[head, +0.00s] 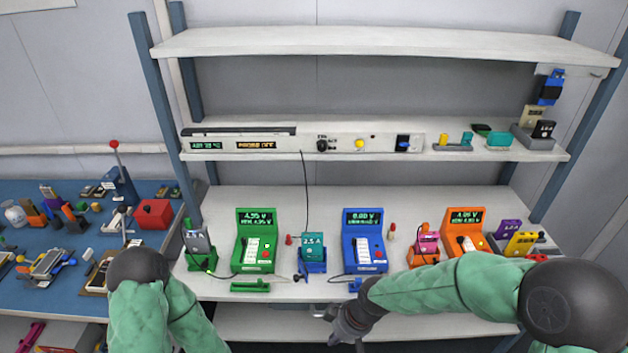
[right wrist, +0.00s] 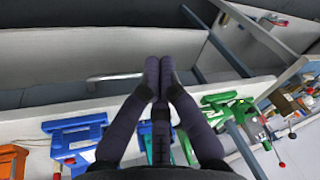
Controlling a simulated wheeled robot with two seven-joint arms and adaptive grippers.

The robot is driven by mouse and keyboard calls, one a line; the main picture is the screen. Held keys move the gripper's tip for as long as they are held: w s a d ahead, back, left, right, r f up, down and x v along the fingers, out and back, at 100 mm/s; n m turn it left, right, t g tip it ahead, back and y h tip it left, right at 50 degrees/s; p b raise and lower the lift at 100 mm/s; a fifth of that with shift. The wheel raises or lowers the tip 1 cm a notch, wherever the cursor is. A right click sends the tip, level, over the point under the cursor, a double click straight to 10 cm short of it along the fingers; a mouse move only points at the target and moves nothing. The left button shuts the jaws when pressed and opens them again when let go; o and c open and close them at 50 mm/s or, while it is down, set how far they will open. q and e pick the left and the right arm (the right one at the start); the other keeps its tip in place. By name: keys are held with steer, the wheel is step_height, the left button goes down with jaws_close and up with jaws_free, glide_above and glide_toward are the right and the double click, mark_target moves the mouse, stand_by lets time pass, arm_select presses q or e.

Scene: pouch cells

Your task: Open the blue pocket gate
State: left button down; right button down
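The blue tester (head: 363,225) stands on the white bench with a lit display and a white slot panel. A small blue part (head: 355,285) lies at its foot, close to my right arm; I cannot tell whether it is the pocket gate. In the right wrist view the blue tester (right wrist: 75,137) is left of the fingers. My right gripper (head: 328,314) is low at the bench's front edge, below and in front of the blue tester. The right wrist view shows its fingers (right wrist: 159,68) together, with nothing seen between the tips. My left gripper is out of view.
A green tester (head: 256,225) and an orange tester (head: 466,218) flank the blue one. A blue stand (head: 313,266) holds a teal 2.5 A block (head: 312,243). A pale bar handle (right wrist: 115,76) shows near the fingertips. Tools crowd the blue table (head: 75,268) at left.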

steer(key=s+d+f+m, duration=0.2)
steer(key=s+f+m, duration=0.3)
steer(key=f, duration=0.5)
steer(key=s+d+f+m, duration=0.2)
steer(key=s+f+m, duration=0.4)
steer(key=f, duration=0.5)
steer(key=shift+d, duration=0.3)
